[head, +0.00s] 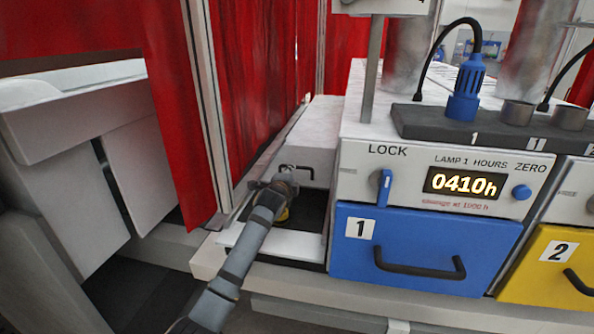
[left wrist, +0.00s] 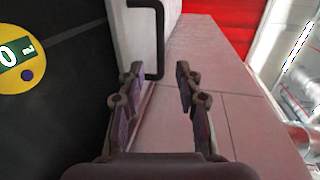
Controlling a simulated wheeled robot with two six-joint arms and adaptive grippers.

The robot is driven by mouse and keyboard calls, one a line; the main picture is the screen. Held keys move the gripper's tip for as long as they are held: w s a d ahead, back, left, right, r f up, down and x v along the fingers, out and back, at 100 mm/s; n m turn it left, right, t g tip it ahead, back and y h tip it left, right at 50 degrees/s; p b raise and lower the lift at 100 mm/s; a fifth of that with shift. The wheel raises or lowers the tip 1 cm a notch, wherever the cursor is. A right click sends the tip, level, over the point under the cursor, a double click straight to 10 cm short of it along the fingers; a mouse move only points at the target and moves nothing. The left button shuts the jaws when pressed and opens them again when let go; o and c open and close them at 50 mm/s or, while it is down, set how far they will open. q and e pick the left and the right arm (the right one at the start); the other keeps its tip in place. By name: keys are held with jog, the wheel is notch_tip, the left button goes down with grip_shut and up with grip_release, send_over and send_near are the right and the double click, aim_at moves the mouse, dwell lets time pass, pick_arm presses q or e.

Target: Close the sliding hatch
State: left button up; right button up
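The sliding hatch (head: 312,140) is a light grey cover at the left of the machine, with a black bar handle (head: 304,168) on its front face. A dark opening (head: 312,212) shows in front of it, so the hatch stands open. My left gripper (head: 284,180) is at the handle, over the opening. In the left wrist view its fingers (left wrist: 159,82) are apart, and the near end of the black handle (left wrist: 158,45) appears between the tips. I cannot tell whether they touch it. The hatch's pale front face (left wrist: 137,35) shows beside the handle. My right gripper is out of view.
A white front ledge (head: 275,242) borders the opening. A blue drawer (head: 420,240) and the lock panel (head: 430,182) stand to the right, with a yellow drawer (head: 555,262) beyond. Red curtains (head: 245,80) hang close on the left. A round yellow gauge (left wrist: 22,62) sits inside the opening.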

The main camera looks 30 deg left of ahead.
pick_arm(q)
jog(key=x, duration=0.9)
jog(key=shift+w+a+f, duration=0.1)
jog(key=shift+w, duration=0.2)
grip_shut()
dwell(0.3)
